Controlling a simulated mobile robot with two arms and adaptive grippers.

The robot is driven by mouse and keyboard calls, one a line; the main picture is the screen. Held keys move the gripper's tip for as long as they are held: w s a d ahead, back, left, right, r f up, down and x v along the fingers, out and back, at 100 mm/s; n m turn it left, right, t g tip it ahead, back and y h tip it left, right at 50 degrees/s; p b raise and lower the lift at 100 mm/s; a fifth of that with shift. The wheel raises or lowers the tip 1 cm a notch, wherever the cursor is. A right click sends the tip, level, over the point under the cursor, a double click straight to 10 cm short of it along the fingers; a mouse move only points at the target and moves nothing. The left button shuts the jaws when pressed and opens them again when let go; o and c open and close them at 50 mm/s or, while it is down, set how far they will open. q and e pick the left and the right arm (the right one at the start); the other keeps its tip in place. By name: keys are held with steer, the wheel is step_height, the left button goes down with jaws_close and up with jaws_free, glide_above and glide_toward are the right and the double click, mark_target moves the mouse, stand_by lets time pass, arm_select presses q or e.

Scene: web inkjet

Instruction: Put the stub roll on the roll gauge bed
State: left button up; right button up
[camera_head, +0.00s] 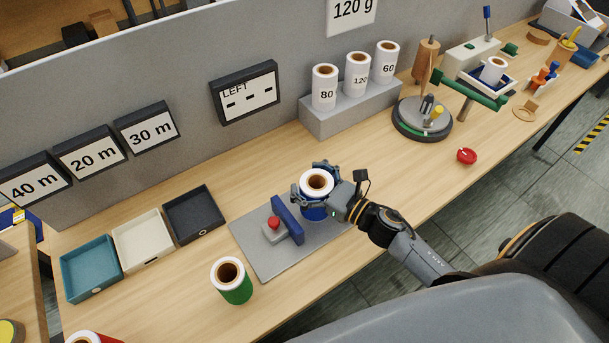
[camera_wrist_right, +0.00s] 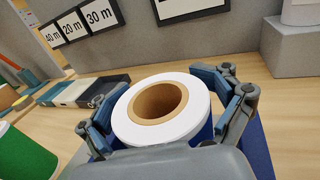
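A short white roll with a brown core and a blue band (camera_head: 317,183) stands upright over the right part of the grey gauge plate (camera_head: 268,262); I take it for the stub roll. It also shows large in the right wrist view (camera_wrist_right: 158,112). My right gripper (camera_head: 312,181) has its fingers on opposite sides of this roll and looks shut on it. The gauge has a blue upright plate (camera_head: 288,220) and a red knob (camera_head: 274,222). The roll's underside and its contact with the gauge are hidden. My left gripper is not in view.
A green-banded roll (camera_head: 232,281) stands near the front edge. Teal (camera_head: 90,269), cream (camera_head: 144,241) and dark (camera_head: 194,214) trays lie left. Numbered white rolls stand on a grey block (camera_head: 352,111). A round stand (camera_head: 421,121) and red button (camera_head: 466,156) are right, with bare table between.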

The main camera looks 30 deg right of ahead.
stand_by(0.3)
steer(key=shift+r, duration=0.25)
steer(key=b+v, duration=0.3)
steer(key=v, duration=0.9)
steer(key=shift+f, duration=0.15)
steer(key=shift+s+d, duration=0.1)
